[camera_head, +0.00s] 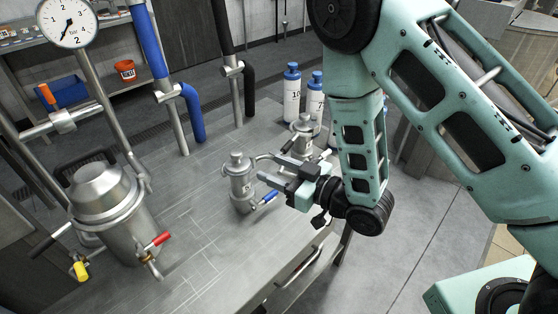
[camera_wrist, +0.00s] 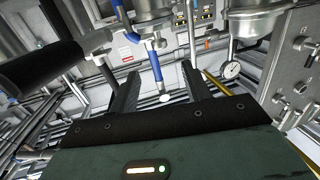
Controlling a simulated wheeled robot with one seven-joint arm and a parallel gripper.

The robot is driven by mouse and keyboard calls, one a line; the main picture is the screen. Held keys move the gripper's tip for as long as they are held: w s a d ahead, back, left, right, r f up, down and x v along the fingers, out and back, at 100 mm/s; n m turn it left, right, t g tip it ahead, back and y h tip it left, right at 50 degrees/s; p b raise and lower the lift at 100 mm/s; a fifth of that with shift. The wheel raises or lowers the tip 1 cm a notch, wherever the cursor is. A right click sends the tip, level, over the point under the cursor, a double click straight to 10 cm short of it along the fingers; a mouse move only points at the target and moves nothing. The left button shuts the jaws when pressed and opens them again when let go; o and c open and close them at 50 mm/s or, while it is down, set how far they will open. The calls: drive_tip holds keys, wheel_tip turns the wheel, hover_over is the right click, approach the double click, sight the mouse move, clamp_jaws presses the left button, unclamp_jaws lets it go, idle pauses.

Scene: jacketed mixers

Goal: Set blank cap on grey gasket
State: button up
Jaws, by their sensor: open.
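My gripper (camera_head: 270,170) is open in the head view, its fingers pointing left above the grey table (camera_head: 190,230). They are close to the right side of a small steel vessel (camera_head: 240,188) with a domed top and a blue-handled valve. I cannot tell whether they touch it. In the wrist view the two dark fingers (camera_wrist: 159,88) stand apart, with no held object visible between them. I cannot make out a blank cap or a grey gasket for certain in either view. A second small steel vessel (camera_head: 303,128) stands behind the gripper, partly hidden.
A large steel vessel (camera_head: 112,212) with red and yellow handles stands at left. Blue-capped white bottles (camera_head: 291,95) stand at the back. A blue pipe (camera_head: 148,38) and a pressure gauge (camera_head: 67,22) rise behind the table. The table's front middle is clear.

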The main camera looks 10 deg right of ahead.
drive_tip(key=s+d+r+g+h, duration=0.1)
drive_tip(key=s+r+g+h, duration=0.2)
drive_tip(key=s, duration=0.4)
drive_tip(key=s+d+r+g+h, duration=0.2)
drive_tip(key=s+g+h, duration=0.3)
drive_tip(key=s, duration=0.3)
drive_tip(key=s+d+r+m+g+h, duration=0.1)
drive_tip(key=s+d+r+g+h, duration=0.1)
drive_tip(key=s, duration=0.5)
wheel_tip(320, 180, up, 3)
drive_tip(key=shift+s+d+r+g+h, duration=0.1)
drive_tip(key=shift+s+d+g+h, duration=0.1)
drive_tip(key=shift+g+h, duration=0.85)
